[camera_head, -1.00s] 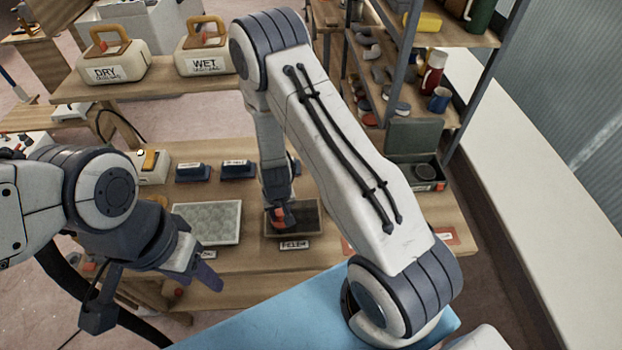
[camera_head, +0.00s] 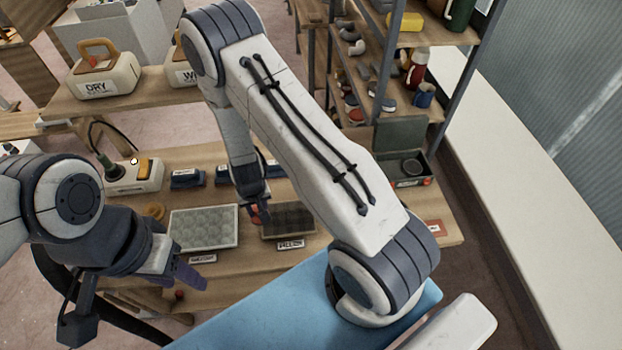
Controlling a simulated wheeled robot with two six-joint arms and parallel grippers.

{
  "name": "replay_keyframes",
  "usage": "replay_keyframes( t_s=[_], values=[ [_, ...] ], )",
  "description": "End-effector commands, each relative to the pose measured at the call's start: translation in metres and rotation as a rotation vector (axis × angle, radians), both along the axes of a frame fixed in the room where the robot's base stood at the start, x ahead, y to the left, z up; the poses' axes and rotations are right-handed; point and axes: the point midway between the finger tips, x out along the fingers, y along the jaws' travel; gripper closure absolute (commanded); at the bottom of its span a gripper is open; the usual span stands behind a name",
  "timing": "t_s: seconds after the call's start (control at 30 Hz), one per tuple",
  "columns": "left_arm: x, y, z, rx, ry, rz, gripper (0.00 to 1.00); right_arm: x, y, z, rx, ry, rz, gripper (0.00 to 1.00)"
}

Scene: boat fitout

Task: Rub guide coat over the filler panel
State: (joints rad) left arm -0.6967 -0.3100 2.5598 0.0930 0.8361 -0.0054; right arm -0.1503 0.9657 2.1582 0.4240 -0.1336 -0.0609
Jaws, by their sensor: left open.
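The filler panel (camera_head: 297,219) is a dark rectangle in a wooden-edged frame on the bench, with a FILLER label (camera_head: 290,244) in front. My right gripper (camera_head: 260,213) points down at the panel's left edge. A small orange-red bit shows at its tip; I cannot tell whether it is a held thing or whether it touches the panel. My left gripper (camera_head: 190,272) is open and empty at the bench's front edge, left of the panel. An open dark case (camera_head: 428,165) with a round dark pad (camera_head: 412,167) stands at the bench's right.
A pale textured panel (camera_head: 203,228) lies left of the filler panel. Dark blocks (camera_head: 187,179) and a pale device (camera_head: 134,175) stand behind it. DRY (camera_head: 104,78) and WET boxes sit on a rear shelf. A blue surface (camera_head: 262,312) lies in front.

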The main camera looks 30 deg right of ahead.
Motion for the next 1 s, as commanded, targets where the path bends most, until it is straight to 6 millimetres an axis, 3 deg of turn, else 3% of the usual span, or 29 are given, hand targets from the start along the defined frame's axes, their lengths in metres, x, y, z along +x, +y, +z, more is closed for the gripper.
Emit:
replay_keyframes(
  t_s=[0.1,0.3,1.0],
  values=[
    [0.0,0.0,0.015,0.0,0.0,0.001,0.5,0.0,-0.002,0.016,0.0,-0.001,-0.003,1.0],
    [0.0,0.0,0.026,0.0,0.0,0.003,0.5,-0.001,-0.004,0.028,0.0,-0.001,-0.005,1.0],
    [0.0,0.0,0.028,0.0,0.0,0.003,0.5,-0.001,-0.004,0.03,0.0,0.0,-0.006,1.0]
  ],
)
